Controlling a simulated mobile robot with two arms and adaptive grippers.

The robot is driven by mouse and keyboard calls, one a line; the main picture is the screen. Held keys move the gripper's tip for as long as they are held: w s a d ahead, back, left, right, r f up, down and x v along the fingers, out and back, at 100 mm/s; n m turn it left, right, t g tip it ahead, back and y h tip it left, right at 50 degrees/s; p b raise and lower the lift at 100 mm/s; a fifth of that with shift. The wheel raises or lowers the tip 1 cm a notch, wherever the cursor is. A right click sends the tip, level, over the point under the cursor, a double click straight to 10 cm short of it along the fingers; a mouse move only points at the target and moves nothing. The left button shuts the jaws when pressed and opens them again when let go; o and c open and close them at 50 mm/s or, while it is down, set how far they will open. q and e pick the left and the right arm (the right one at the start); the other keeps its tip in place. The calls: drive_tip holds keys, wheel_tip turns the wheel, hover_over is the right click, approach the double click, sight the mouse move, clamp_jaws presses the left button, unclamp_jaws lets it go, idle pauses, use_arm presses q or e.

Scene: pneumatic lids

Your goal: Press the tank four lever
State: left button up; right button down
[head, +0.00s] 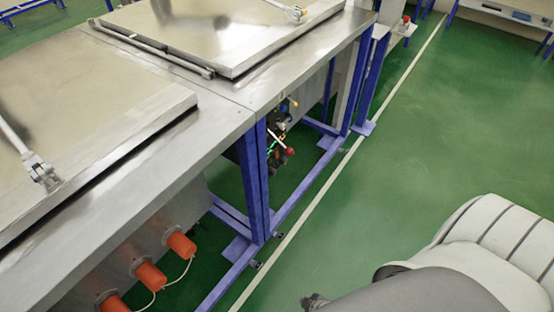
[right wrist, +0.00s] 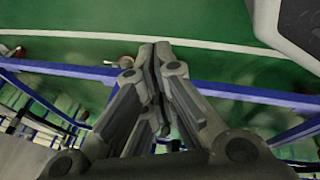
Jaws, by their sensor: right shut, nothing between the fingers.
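Two metal tanks with flat lids stand in the head view, a near lid (head: 90,120) and a far lid (head: 225,25). A small valve group with a red knob (head: 290,151) sits under the tank edge between the blue legs. Another red-tipped lever (head: 407,19) shows farther back. I cannot tell which lever is tank four's. My right gripper (right wrist: 157,50) is shut and empty in the right wrist view. My left gripper is not in view.
Blue legs (head: 254,180) and floor rails border the tanks. Several orange caps (head: 150,275) with cables stick out of the near tank's side. My right arm is at the lower right. Green floor (head: 430,120) is open to the right of the white line.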

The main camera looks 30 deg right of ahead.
drive_tip(key=w+d+r+n+t, duration=0.2)
drive_tip(key=w+r+n+t, duration=0.1)
drive_tip(key=w+r, duration=0.75)
drive_tip(key=n+t+h+b, duration=0.2)
drive_tip(key=n+t+h, duration=0.2)
drive_tip(key=n+t, duration=0.35)
approach(278, 141)
drive_tip(key=s+a+f, duration=0.3)
drive_tip(key=s, duration=0.1)
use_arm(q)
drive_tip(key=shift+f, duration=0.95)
use_arm(e)
drive_tip(key=shift+d+r+m, duration=0.1)
drive_tip(key=shift+d+m, duration=0.15)
drive_tip(key=shift+m, duration=0.2)
use_arm(q)
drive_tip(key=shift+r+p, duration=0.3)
drive_tip(key=shift+p, duration=0.2)
use_arm(e)
drive_tip(key=x, duration=1)
drive_tip(key=shift+a, duration=0.15)
